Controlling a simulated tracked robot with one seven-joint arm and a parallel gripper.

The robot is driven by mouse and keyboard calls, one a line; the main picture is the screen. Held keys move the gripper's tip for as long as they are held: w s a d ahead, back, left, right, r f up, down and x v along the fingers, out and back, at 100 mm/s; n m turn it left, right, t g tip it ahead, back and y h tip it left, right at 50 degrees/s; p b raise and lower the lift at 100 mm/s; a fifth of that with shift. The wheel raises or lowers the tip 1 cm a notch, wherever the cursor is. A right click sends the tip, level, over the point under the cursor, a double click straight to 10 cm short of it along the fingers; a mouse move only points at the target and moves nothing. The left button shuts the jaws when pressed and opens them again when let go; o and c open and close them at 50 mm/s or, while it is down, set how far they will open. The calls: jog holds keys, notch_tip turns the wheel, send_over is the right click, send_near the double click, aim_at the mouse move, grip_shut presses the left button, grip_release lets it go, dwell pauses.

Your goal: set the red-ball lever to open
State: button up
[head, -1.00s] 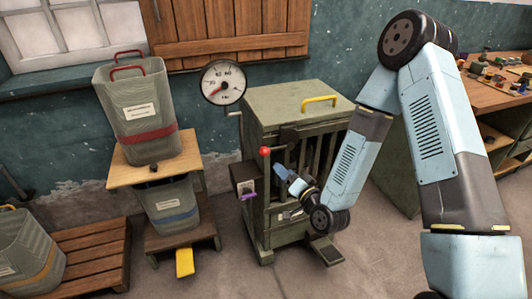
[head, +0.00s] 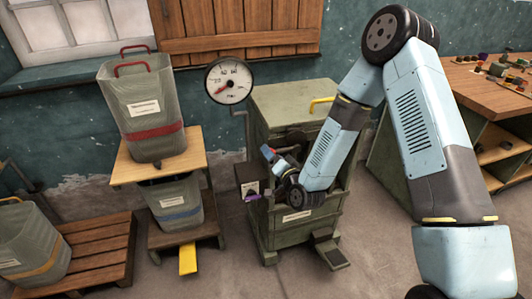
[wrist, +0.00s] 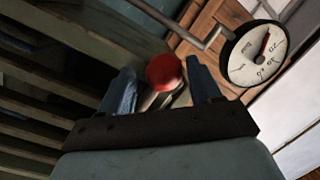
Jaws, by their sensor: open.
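The red ball (wrist: 164,72) of the lever shows in the wrist view, with a pale stem (wrist: 153,101) running from it toward my gripper. My gripper (wrist: 161,76) is open, with one blue finger on each side of the ball. I cannot tell whether either finger touches it. In the head view my gripper (head: 268,153) is at the upper left front of the green cabinet (head: 290,97). There the ball is mostly hidden by the fingers, and the lever's stem cannot be made out.
A round gauge (head: 229,82) stands behind the cabinet's left side. A dark box (head: 247,173) with a purple piece sticks out at the cabinet's left. A pedal (head: 331,252) juts out low in front. Bins on a stand (head: 140,172) are further left; a workbench (head: 490,90) is right.

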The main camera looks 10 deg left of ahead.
jog(key=shift+w+a, duration=0.35)
jog(key=shift+w, duration=0.25)
jog(key=shift+s+a, duration=0.1)
jog(key=shift+a, duration=0.1)
jog(key=shift+c, duration=0.2)
